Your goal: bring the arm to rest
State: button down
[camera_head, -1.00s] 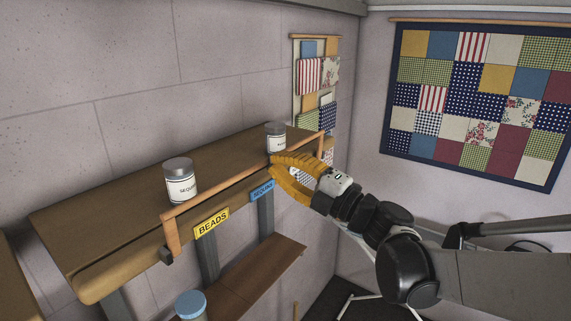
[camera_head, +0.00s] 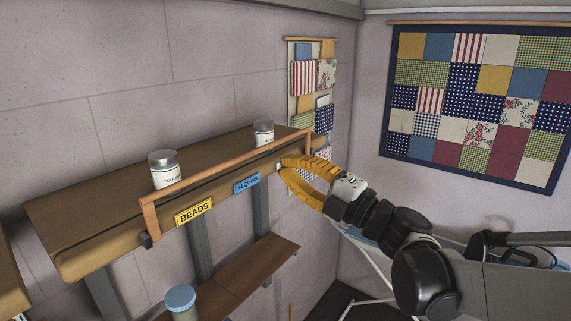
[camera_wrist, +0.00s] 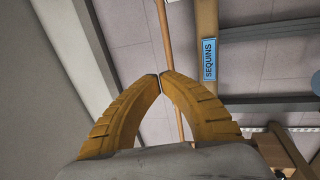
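My gripper (camera_head: 281,164) has yellow ribbed fingers and is at the right end of the upper shelf, close to the front rail in the picture. In the wrist view the fingertips of my gripper (camera_wrist: 160,75) meet, with nothing seen between them. A wooden rod shows behind the fingers there. I cannot tell whether the fingers touch the rail or shelf. My arm stretches in from the lower right.
The upper shelf (camera_head: 105,205) bears a nearer jar (camera_head: 165,171) and a farther jar (camera_head: 263,134) behind a wooden rail (camera_head: 225,174). Labels read BEADS (camera_head: 194,212) and SEQUINS (camera_head: 246,183). Below are a lower shelf (camera_head: 250,275) and a blue-lidded jar (camera_head: 181,300). A quilt (camera_head: 470,110) hangs right.

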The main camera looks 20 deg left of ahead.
jog(key=w+d+f+m+t+h+b, duration=0.1)
jog(key=d+f+m+t+h+b, duration=0.4)
jog(key=d, duration=0.3)
jog(key=w+d+f+m+t+h+b, duration=0.2)
jog(key=d+f+m+t+h+b, duration=0.15)
jog(key=d+m+t+b, duration=0.4)
jog(key=s+d+f+m+g+h+b, duration=0.3)
jog(key=d+f+m+h+b, duration=0.5)
jog(key=d+f+m+h, duration=0.5)
jog(key=s+d+f+m+g+b, duration=0.1)
jog(key=s+f+m+g+b, duration=0.1)
jog(key=s+f, duration=0.4)
jog(key=s+d+f+m+g+y+b, duration=0.1)
jog(key=s+f+g+b, duration=0.4)
jog(key=f, duration=1.2)
jog(key=s+d+f+m+g+y+b, duration=0.1)
jog(key=s+f+m+g+b, duration=0.2)
jog(key=s+f+b, duration=0.2)
jog(key=s+f, duration=0.3)
jog(key=f, duration=0.3)
jog(key=shift+f, duration=0.3)
jog(key=shift+s+d+g, duration=0.1)
jog(key=shift+g, duration=0.15)
